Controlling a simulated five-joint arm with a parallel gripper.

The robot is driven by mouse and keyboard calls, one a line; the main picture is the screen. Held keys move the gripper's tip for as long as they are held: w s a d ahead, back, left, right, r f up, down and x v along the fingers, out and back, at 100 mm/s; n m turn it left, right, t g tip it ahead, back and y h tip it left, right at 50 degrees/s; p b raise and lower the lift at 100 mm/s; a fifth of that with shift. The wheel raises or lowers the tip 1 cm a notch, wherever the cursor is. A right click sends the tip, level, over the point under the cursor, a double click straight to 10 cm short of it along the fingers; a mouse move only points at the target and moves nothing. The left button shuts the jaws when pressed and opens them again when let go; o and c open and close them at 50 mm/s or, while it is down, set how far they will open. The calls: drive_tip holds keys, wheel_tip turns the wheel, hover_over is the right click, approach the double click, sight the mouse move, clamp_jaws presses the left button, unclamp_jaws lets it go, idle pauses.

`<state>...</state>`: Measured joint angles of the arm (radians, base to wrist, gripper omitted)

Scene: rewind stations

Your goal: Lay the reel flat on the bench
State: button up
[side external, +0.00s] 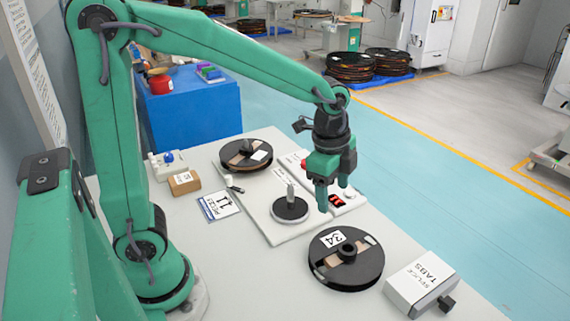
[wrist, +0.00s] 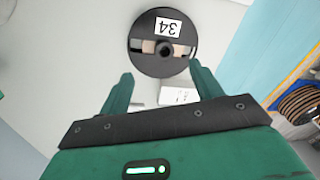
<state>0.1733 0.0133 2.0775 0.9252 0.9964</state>
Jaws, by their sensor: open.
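A black reel labelled 34 (side external: 346,258) lies flat on the pale bench (side external: 240,275), in front of the spindle plate, with its hub up. It also shows face-on in the wrist view (wrist: 163,50), beyond my fingertips and apart from them. My gripper (side external: 333,201) points down with its fingers apart and nothing between them. It is above the plate's right part, behind the reel and to the right of the upright spindle (side external: 290,197). Another black reel (side external: 246,153) with a white label lies at the back of the bench.
A white box marked SPLICE TABS (side external: 420,283) stands close to the reel's right. A small brown box (side external: 184,183) and a card marked 11 (side external: 218,206) lie at left. The front-left bench is clear.

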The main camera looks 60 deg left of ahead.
drive_tip(key=s+a+r+n+t, duration=0.2)
drive_tip(key=s+a+r+n, duration=0.1)
drive_tip(key=s+n, duration=0.3)
drive_tip(key=s+a+r+n+t, duration=0.2)
drive_tip(key=s+a+r+n, duration=0.1)
drive_tip(key=s+n, duration=0.4)
drive_tip(key=shift+s+a+r, duration=0.15)
drive_tip(key=shift+s, duration=0.3)
idle(0.7)
